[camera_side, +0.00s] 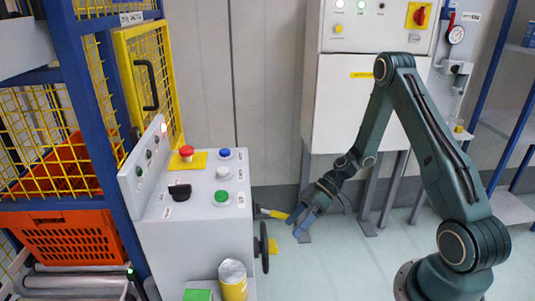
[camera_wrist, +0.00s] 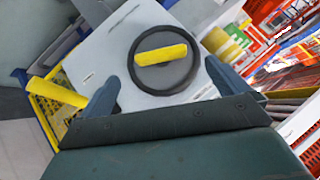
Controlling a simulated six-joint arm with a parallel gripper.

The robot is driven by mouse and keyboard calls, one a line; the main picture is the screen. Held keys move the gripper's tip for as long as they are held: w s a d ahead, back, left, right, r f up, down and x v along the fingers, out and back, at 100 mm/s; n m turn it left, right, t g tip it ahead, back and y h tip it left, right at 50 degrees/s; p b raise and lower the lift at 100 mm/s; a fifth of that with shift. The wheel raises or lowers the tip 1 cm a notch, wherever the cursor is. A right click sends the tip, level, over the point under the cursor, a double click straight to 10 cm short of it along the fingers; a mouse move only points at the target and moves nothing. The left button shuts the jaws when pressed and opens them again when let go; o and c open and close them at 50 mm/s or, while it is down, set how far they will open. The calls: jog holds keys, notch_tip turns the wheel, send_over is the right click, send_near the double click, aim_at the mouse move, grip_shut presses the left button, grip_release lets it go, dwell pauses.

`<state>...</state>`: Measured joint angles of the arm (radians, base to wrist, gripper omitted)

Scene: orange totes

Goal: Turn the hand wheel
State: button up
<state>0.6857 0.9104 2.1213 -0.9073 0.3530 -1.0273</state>
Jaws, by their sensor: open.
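The hand wheel is a black ring with a yellow bar across its grey centre. In the wrist view the hand wheel (camera_wrist: 119,62) faces me, between and beyond my fingertips, with the yellow bar tilted slightly. In the side view the hand wheel (camera_side: 265,250) shows nearly edge-on, on the right side of the grey control cabinet. My gripper (camera_side: 298,223) is to the right of the wheel and a little higher in that picture. Its two blue-grey fingers are spread in the wrist view (camera_wrist: 161,72), with nothing between them; they look apart from the wheel.
A yellow-ended lever (camera_side: 274,214) sticks out of the cabinet above the wheel, close to my fingertips; it also shows left of my fingers in the wrist view (camera_wrist: 57,92). The cabinet (camera_side: 190,250) carries several buttons. An orange tote (camera_side: 70,237) stands behind a blue frame at left.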

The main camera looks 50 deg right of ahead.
jog(key=x, duration=0.7)
jog(key=shift+a+f, duration=0.2)
jog(key=c, duration=1.3)
